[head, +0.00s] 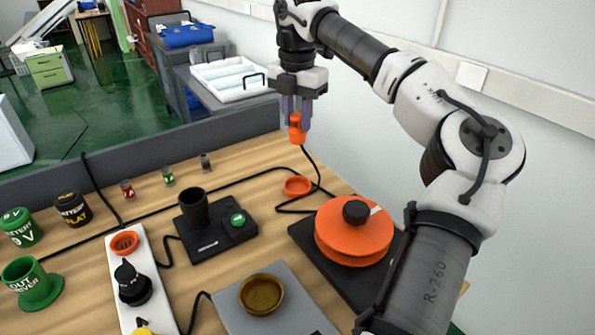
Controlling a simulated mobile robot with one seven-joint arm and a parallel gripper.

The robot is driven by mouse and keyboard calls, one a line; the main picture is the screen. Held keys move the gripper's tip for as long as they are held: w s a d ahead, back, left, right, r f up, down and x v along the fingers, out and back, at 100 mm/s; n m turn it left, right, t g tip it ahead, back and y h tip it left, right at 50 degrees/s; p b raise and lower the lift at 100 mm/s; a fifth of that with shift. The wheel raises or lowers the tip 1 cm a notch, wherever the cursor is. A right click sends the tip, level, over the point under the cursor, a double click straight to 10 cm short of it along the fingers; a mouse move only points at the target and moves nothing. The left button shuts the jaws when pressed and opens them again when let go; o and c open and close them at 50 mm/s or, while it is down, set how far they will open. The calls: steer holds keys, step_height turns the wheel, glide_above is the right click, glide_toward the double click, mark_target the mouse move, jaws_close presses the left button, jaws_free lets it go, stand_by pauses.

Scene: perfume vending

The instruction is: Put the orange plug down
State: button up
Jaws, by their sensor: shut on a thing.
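The orange plug (297,128) hangs in my gripper (298,115), above the far right part of the wooden table. My gripper points down and is shut on the plug's upper part. A black cable runs from the plug's lower end down toward the table. An orange ring-shaped holder (297,186) lies on the table below the plug, with a clear gap between them.
An orange reel (352,232) on a dark base stands at the right, near my arm. A black device (215,222) with a cup, a white power strip (143,280) with an orange socket, and a grey plate (230,312) with a brown bowl stand nearer. Several small jars line the left.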

step_height(320, 180, down, 13)
steer(key=shift+f+p, duration=0.15)
steer(key=shift+p, duration=0.55)
steer(key=shift+f, duration=0.15)
steer(key=o, duration=1)
step_height(320, 180, up, 12)
steer(key=shift+r+b, duration=0.2)
steer(key=shift+b, duration=0.5)
